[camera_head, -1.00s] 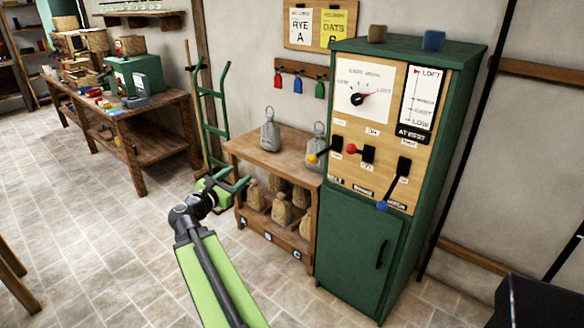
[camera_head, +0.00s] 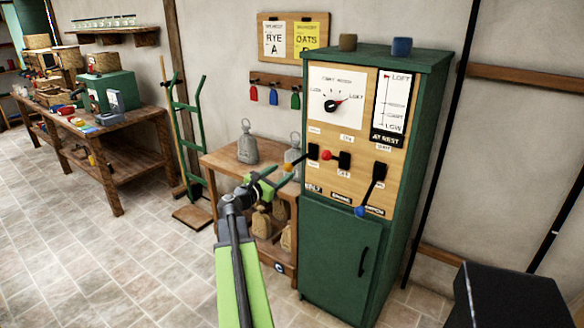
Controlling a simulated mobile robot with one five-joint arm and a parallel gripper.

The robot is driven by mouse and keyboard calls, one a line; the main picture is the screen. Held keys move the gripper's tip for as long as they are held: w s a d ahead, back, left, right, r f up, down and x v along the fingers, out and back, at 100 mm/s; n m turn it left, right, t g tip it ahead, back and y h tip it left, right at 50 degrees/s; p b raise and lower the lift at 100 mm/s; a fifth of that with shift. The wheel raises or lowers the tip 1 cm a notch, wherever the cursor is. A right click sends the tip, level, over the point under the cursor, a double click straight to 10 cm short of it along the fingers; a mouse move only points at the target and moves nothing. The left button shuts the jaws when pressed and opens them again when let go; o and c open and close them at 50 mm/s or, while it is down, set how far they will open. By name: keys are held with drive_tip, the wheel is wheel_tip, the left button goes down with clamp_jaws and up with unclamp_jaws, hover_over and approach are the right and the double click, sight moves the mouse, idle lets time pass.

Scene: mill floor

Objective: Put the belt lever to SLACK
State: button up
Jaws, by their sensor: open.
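The green control cabinet (camera_head: 335,255) has a wooden front panel with three levers. The left lever has an orange knob (camera_head: 289,167) and points left. The middle lever has a red knob (camera_head: 327,155) and also points left. The right lever has a blue knob (camera_head: 360,211) and hangs down to the left. The lever labels are too small to read surely, so I cannot tell which is the belt lever. My gripper (camera_head: 275,181) is open and empty, just left of and below the orange knob in the picture; contact is not visible.
A wooden stand (camera_head: 224,161) with weights (camera_head: 247,146) and small sacks is left of the cabinet, partly behind my arm. A green hand truck (camera_head: 188,135) and a workbench (camera_head: 115,147) are further left. A black box (camera_head: 510,300) is at lower right. The tiled floor at left is open.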

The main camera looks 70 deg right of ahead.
sight(291, 165)
drive_tip(key=x, duration=0.7)
drive_tip(key=shift+d, duration=0.15)
clamp_jaws()
drive_tip(key=shift+w, duration=0.1)
idle(0.9)
